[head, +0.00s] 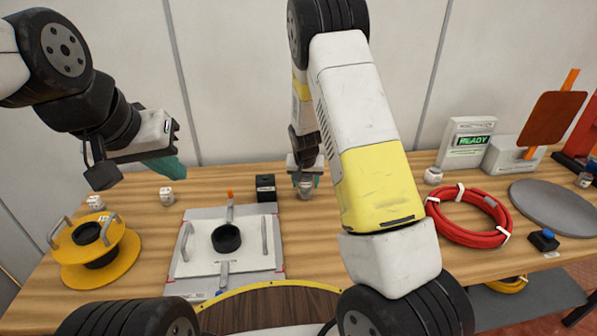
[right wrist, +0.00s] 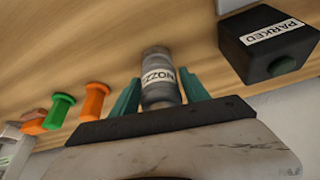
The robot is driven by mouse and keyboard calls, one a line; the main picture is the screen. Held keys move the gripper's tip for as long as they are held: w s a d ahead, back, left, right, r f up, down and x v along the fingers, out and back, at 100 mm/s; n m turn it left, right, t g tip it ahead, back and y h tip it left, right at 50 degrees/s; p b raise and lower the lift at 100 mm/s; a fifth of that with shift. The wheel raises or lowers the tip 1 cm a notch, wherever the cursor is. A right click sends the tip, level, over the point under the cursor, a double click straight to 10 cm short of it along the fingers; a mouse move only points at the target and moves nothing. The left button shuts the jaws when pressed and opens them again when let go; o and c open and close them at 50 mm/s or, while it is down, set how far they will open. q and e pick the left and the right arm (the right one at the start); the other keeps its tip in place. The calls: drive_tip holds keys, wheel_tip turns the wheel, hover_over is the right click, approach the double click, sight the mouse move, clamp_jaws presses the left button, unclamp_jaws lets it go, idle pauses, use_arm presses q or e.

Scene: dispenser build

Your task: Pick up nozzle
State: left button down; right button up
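The nozzle (right wrist: 159,82) is a small grey cylinder with a white label, between the green fingers of my right gripper (right wrist: 160,92) in the right wrist view. Any gap between fingers and nozzle is too small to judge, so I cannot tell if they grip it. In the head view the nozzle (head: 305,189) is at the back of the table, below my right gripper (head: 306,180), and seems to stand on the wood. My left gripper (head: 167,166) hangs above the table at the left, away from the nozzle; its finger spacing is unclear.
A black box marked PARKED (right wrist: 266,41) stands close beside the nozzle. Orange (right wrist: 94,101) and green (right wrist: 58,110) pegs are on its other side. A plate with a black ring (head: 226,238), a yellow spool (head: 95,252) and a red hose coil (head: 468,216) occupy the table.

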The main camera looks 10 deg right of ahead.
clamp_jaws()
drive_tip(key=shift+r, duration=0.1)
